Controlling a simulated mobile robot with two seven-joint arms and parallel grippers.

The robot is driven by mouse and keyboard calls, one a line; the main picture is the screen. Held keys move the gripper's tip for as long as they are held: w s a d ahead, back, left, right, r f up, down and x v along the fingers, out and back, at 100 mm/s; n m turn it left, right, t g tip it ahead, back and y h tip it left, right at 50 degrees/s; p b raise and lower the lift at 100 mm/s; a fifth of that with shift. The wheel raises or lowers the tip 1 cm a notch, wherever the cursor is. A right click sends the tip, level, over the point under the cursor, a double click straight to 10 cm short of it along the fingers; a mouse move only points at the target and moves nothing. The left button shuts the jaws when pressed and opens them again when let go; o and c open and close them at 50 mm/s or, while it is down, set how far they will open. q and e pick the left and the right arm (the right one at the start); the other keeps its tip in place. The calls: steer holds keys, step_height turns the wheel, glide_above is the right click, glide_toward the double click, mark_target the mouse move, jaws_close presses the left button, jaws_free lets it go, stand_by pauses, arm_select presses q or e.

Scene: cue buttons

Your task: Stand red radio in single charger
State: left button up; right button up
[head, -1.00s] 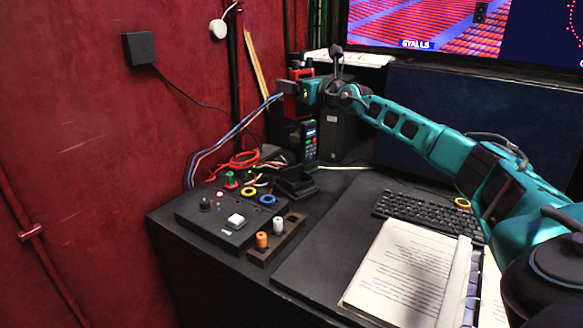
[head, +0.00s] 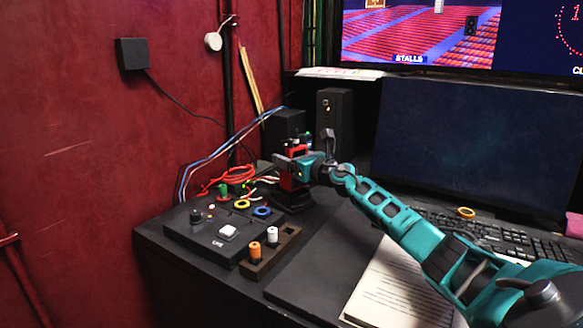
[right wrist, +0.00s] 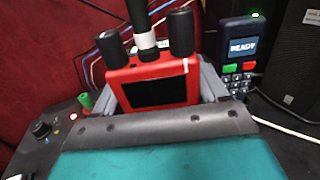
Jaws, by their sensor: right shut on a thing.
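The red radio (right wrist: 155,85), with a dark screen and black knobs and aerial on top, stands about upright between the grey fingers of my right gripper (right wrist: 158,100). In the head view the red radio (head: 291,181) is partly covered by my right gripper (head: 290,165), which is shut on it. The black single charger (head: 294,200) sits on the desk right under the radio. The radio's lower end is at or just above the charger; I cannot tell whether it is seated. The radio's base is hidden in the wrist view. My left gripper is not in view.
A dark handset reading READY (right wrist: 242,60) stands close beside the radio. A black control box (head: 205,235) with knobs and a wooden block with two pegs (head: 270,252) lie in front. Red cables (head: 215,185) run to the left. Black speakers (head: 334,120) stand behind.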

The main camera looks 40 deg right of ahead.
steer(key=shift+f, duration=0.3)
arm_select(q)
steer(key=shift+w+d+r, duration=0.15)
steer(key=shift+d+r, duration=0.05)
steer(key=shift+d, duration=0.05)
arm_select(e)
steer(key=shift+r, duration=0.1)
steer(key=shift+f+b, duration=0.3)
steer(key=shift+b, duration=0.05)
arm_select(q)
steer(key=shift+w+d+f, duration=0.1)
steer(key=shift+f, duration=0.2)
arm_select(e)
steer(key=shift+f, duration=0.25)
arm_select(q)
steer(key=shift+b, duration=0.35)
arm_select(e)
steer(key=shift+f, duration=0.1)
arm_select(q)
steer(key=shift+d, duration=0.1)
arm_select(e)
steer(key=o, duration=1.3)
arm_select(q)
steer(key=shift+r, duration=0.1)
